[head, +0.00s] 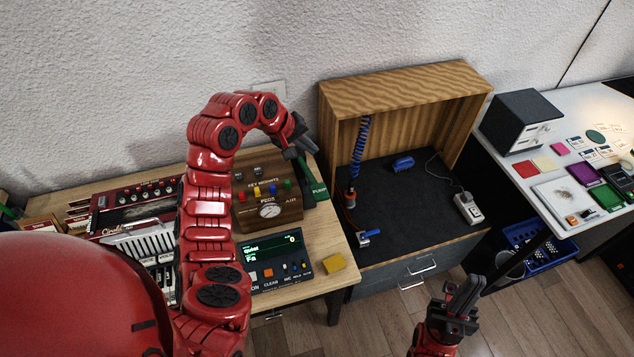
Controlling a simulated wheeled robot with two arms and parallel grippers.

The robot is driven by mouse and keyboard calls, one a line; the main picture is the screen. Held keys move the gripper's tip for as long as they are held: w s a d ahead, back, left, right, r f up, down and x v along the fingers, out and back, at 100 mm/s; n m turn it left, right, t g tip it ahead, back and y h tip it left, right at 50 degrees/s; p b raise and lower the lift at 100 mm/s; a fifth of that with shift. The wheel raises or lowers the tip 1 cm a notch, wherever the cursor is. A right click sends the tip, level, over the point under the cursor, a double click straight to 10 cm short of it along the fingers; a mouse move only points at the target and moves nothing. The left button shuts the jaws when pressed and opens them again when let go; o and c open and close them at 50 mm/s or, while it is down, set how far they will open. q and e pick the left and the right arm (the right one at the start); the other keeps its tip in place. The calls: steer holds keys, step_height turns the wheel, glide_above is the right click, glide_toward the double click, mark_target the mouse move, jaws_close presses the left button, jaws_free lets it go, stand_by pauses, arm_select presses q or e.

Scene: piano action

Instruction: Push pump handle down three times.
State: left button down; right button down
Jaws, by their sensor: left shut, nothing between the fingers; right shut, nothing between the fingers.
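The pump (319,190) shows as a green part with white "PUMP" lettering, at the right end of the wooden console box (285,209) on the desk. Its far end is partly hidden by my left gripper, and I cannot make out its handle clearly. My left arm arches up over the desk, and my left gripper (300,143) hangs at the far end of the pump, shut and empty. I cannot tell whether it touches the pump. My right gripper (465,297) is shut and empty, low in front of the cabinet drawers and away from the pump.
A red accordion (135,207) and a control panel (275,263) with a green display share the desk (330,243). A yellow block (334,263) lies near its front edge. An open wooden cabinet (400,90) stands right of the pump, with a blue coiled hose (360,145) inside.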

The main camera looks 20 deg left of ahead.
arm_select(q)
steer(key=f, duration=0.2)
steer(key=s+d+f, duration=0.1)
steer(key=f, duration=0.1)
steer(key=s+f, duration=0.1)
steer(key=f, duration=0.1)
steer(key=shift+s+d+f+b, duration=0.2)
steer(key=shift+d+b, duration=0.1)
steer(key=shift+b, duration=0.1)
stand_by(1.7)
steer(key=shift+s+d+f, duration=0.1)
steer(key=shift+f, duration=0.2)
